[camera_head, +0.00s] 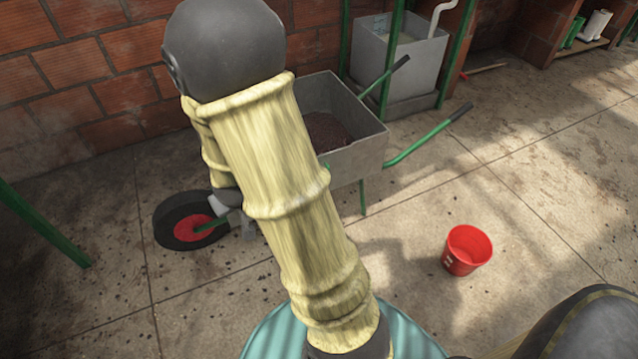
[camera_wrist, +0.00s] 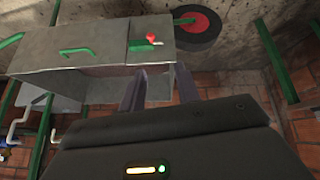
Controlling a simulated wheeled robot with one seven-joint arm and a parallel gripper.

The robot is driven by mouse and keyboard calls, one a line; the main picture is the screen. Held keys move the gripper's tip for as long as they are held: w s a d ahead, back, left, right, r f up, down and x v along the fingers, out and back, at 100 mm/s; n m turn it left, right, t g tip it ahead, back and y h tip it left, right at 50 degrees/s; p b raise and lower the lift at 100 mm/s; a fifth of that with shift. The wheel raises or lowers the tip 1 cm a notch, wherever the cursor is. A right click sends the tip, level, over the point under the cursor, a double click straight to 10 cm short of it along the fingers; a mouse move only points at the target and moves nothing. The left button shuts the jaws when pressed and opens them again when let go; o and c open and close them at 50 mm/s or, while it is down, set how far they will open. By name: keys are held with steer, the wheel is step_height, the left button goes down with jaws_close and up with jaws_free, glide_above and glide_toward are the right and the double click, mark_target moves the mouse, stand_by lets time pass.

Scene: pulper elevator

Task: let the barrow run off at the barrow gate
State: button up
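The barrow (camera_head: 357,160) stands by the brick wall, its grey tray holding dark brown material (camera_head: 325,132). Its black wheel with a red hub (camera_head: 192,228) is at the left and also shows in the wrist view (camera_wrist: 197,22). My arm hides the barrow's front in the head view. In the wrist view the grey metal side (camera_wrist: 95,45) has a green handle (camera_wrist: 76,51). Beside it is a smaller grey panel with a green lever and red knob (camera_wrist: 151,38). My gripper (camera_wrist: 162,70) is open, fingers apart, just short of this panel; contact cannot be told.
A red bucket (camera_head: 468,249) stands on the concrete floor at right. A grey tank (camera_head: 400,55) with a white pipe stands behind the barrow among green posts (camera_head: 390,60). Another green post (camera_head: 45,225) is at far left.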

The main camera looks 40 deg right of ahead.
steer(key=d+f+n+t+h+b, duration=0.2)
steer(key=d+f+h+b, duration=0.5)
steer(key=f, duration=0.4)
steer(key=d+f+n+t+h+b, duration=0.2)
steer(key=d+f+n+h+b, duration=0.1)
steer(key=d+f+h+b, duration=0.5)
step_height(320, 180, down, 3)
steer(key=shift+s+d, duration=0.3)
steer(key=shift+d, duration=0.6)
steer(key=b+x, duration=0.5)
steer(key=x, duration=1.2)
steer(key=shift+w+d+r, duration=0.1)
steer(key=shift+d+r, duration=0.05)
steer(key=shift+d, duration=0.05)
jaws_close()
